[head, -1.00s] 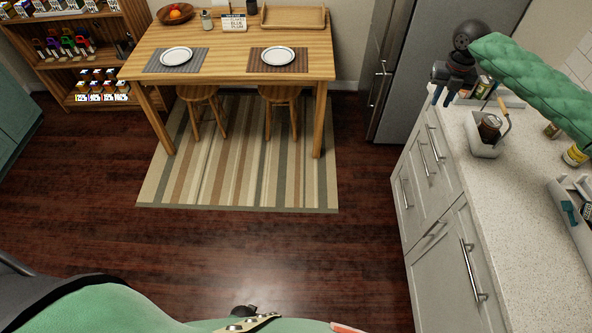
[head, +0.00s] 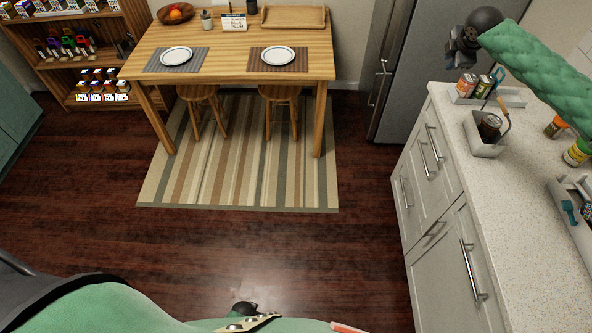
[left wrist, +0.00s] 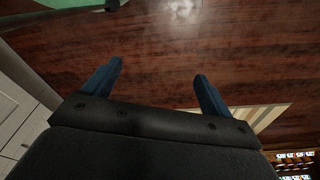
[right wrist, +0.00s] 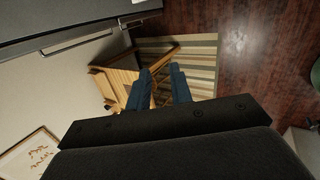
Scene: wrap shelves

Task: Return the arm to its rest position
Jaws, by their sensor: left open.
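My right arm, with a green padded sleeve, reaches in from the right in the head view. My right gripper (head: 462,48) is raised in front of the fridge, beyond the counter's far end. In the right wrist view its two blue fingers (right wrist: 162,75) stand close together with a narrow gap and nothing visible between them. My left gripper is hidden in the head view. In the left wrist view its blue fingers (left wrist: 158,78) are wide apart and empty, over dark wood floor.
The white counter (head: 465,135) on the right holds a grey holder (head: 485,147) with a dark can, a tray (head: 512,98) with cans, jars (head: 577,150) and a grey box (head: 570,215). A wooden table (head: 232,58) stands beyond the striped rug (head: 235,165). The fridge (head: 408,75) is behind the counter. Middle floor is clear.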

